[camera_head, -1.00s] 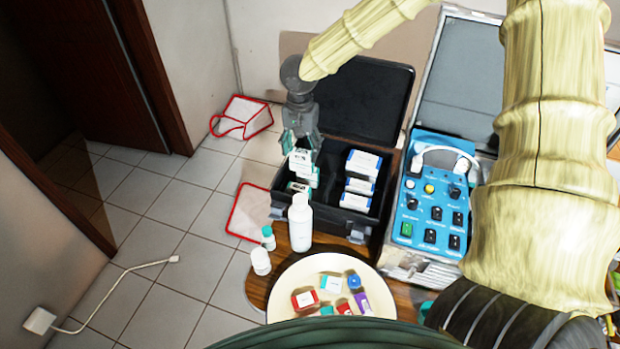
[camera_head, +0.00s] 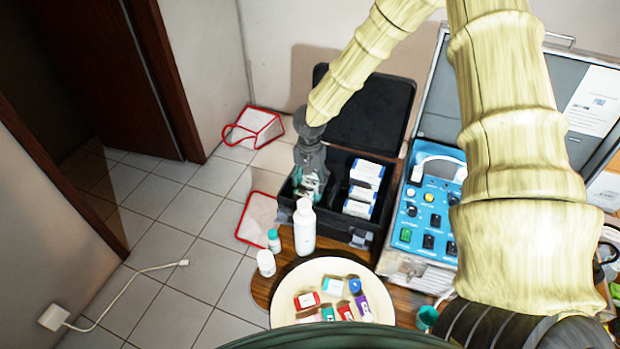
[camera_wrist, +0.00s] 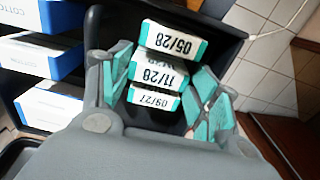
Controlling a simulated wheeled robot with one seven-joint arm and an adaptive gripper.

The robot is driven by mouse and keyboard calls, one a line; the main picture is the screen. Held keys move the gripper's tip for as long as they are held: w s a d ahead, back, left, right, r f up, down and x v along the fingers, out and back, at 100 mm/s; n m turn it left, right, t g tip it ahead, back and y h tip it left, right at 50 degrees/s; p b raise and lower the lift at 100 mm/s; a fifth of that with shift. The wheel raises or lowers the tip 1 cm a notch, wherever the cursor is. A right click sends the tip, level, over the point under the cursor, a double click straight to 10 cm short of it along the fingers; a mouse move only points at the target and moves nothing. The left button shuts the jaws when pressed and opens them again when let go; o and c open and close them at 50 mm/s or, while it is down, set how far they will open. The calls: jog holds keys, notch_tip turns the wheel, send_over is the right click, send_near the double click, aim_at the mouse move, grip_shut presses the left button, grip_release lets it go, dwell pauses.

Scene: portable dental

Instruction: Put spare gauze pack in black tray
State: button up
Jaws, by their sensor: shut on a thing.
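White packs with teal sides stand in a row between my fingers in the wrist view. They are marked 05/28 (camera_wrist: 172,40), 11/28 (camera_wrist: 160,70) and 09/27 (camera_wrist: 153,97). My gripper (camera_head: 310,190) reaches down into the left compartment of an open black case. Its teal-padded fingers, also in the wrist view (camera_wrist: 160,88), are shut on a white-and-teal pack; I cannot tell exactly which of the row is gripped. In the head view my gripper hides most of the packs. The black case (camera_head: 350,232) is the only black tray-like container I can make out.
Blue-and-white cotton boxes (camera_head: 366,174) fill the case's right compartment. A white bottle (camera_head: 305,232) stands close before the case, with small bottles (camera_head: 266,262) beside it. A round plate (camera_head: 290,290) holds small items. A blue control unit (camera_head: 428,215) is at the right.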

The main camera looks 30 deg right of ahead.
aim_at(309, 183)
jog(key=shift+w+f, duration=0.3)
jog(key=o, duration=0.8)
jog(key=shift+o, duration=0.5)
jog(key=shift+s+r, duration=0.1)
jog(key=shift+s, duration=0.05)
notch_tip(309, 183, up, 12)
jog(key=b, duration=0.3)
